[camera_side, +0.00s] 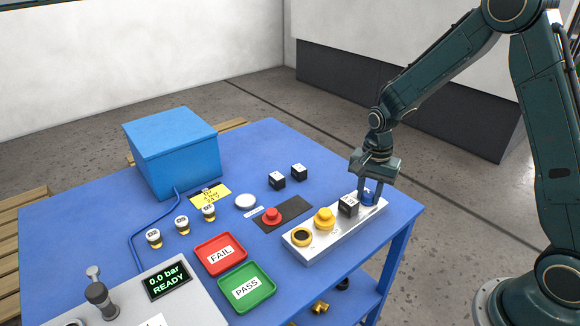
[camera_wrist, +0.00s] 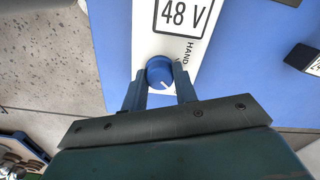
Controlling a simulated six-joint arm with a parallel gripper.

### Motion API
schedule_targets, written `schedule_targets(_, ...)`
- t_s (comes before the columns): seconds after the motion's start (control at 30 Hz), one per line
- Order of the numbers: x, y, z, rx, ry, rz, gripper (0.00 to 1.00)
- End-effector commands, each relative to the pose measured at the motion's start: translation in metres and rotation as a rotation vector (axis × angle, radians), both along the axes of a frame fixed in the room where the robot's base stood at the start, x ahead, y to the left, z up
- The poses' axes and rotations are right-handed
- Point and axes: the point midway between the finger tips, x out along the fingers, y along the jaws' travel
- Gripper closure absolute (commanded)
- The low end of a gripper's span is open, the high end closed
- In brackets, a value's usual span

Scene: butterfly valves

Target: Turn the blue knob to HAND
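The blue knob (camera_wrist: 160,72) sits on the white control strip (camera_wrist: 146,40) below the 48 V block. A white pointer line on its face slants toward the lower right in the wrist view. The word HAND (camera_wrist: 187,51) is printed to the upper right of the knob. My gripper (camera_wrist: 161,80) points down, with one finger on each side of the knob. The fingers look slightly apart from it. Other printing by the right finger is partly hidden.
The 48 V block (camera_side: 348,206) stands close beside the knob. A red button (camera_side: 272,216), red FAIL tray (camera_side: 220,254) and green PASS tray (camera_side: 246,287) lie left. The table's right edge is close to my gripper.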

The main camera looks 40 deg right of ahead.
Motion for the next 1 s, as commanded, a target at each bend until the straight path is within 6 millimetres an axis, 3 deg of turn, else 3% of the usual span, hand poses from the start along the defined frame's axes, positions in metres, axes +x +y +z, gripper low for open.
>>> schedule_targets(0.47, 0.0000, -0.0001, 0.0006, 0.000, 0.000, 0.061, 0.94)
schedule_targets(1.0, 0.0001, -0.0002, 0.0009, 0.000, 0.000, 0.460, 0.94)
